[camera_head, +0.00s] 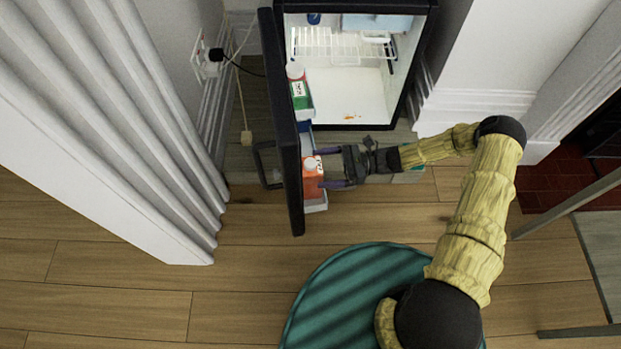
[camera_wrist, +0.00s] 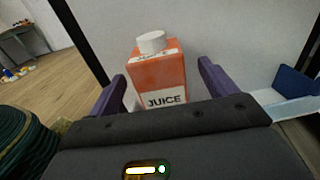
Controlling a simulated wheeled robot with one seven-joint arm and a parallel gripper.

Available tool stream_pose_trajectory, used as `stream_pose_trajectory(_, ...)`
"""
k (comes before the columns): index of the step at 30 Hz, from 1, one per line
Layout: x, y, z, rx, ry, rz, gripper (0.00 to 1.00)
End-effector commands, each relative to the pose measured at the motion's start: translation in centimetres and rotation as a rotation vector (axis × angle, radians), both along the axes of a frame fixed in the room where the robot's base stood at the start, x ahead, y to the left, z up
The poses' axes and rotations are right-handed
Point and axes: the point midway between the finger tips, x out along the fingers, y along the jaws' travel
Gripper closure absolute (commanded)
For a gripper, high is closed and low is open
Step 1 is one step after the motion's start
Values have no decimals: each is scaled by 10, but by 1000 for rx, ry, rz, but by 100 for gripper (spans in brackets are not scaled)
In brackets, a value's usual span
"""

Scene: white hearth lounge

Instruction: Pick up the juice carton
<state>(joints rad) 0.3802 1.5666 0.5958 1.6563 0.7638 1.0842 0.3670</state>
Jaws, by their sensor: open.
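The juice carton (camera_head: 312,178) is orange with a white cap and stands in the door shelf of the open mini fridge. In the wrist view the carton (camera_wrist: 160,78) is upright, with its "JUICE" label facing me. My gripper (camera_head: 328,170) is open, and its purple fingers reach to either side of the carton. In the wrist view my gripper (camera_wrist: 160,90) has one finger to the left and one to the right of the carton, with visible gaps. The carton's lower part is hidden behind my gripper's body.
The fridge door (camera_head: 285,130) stands open to the left. A green and white carton (camera_head: 301,100) and a white-capped bottle (camera_head: 295,69) are farther back in the door. A blue item (camera_wrist: 294,82) is right of the juice. The fridge interior (camera_head: 345,95) is mostly empty.

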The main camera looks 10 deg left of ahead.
Motion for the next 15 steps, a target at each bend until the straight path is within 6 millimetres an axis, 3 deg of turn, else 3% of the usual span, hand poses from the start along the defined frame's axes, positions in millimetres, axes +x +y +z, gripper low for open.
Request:
stream_pose_trajectory(9,-17,36,-3,0,-1,1,15)
stream_pose_trajectory(15,-17,39,0,-2,-2,0,15)
